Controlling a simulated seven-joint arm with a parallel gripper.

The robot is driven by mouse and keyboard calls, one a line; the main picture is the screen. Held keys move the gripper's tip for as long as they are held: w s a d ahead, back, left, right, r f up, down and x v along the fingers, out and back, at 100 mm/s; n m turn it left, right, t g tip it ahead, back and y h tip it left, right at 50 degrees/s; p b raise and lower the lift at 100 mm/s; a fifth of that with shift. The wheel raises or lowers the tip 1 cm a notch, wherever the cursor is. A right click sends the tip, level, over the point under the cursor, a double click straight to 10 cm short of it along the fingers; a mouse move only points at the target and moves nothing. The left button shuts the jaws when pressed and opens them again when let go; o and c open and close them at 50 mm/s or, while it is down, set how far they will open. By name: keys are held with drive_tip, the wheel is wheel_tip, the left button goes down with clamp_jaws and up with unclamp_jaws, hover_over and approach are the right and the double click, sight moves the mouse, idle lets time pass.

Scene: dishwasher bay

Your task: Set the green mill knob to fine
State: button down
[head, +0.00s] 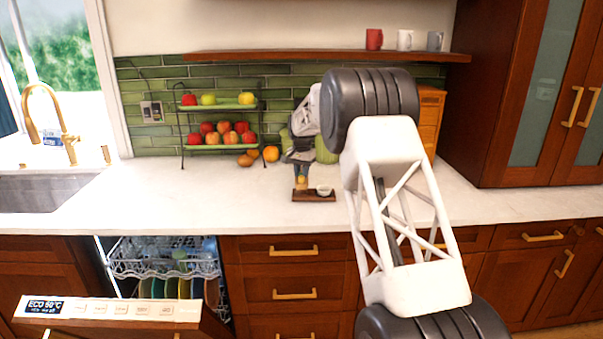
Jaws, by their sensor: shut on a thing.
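My gripper (301,157) points down over the counter, at the top of a small upright thing with a tan lower part (302,183), which appears to be the mill. It stands on a dark wooden board (314,198). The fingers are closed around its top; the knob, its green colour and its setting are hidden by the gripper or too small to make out. A small white bowl (324,190) sits on the board just right of it.
A rounded green thing (326,151) stands behind my gripper, partly hidden. A two-tier fruit rack (221,147), an orange (271,153) and an orange-brown cabinet (431,115) line the back. A shelf (290,56) hangs above. The counter (230,195) is clear in front.

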drive_tip(key=shift+r+m, duration=0.1)
drive_tip(key=shift+m, duration=1.2)
drive_tip(key=c, duration=0.9)
unclamp_jaws()
drive_tip(key=shift+c, duration=0.2)
drive_tip(key=shift+r, duration=3.85)
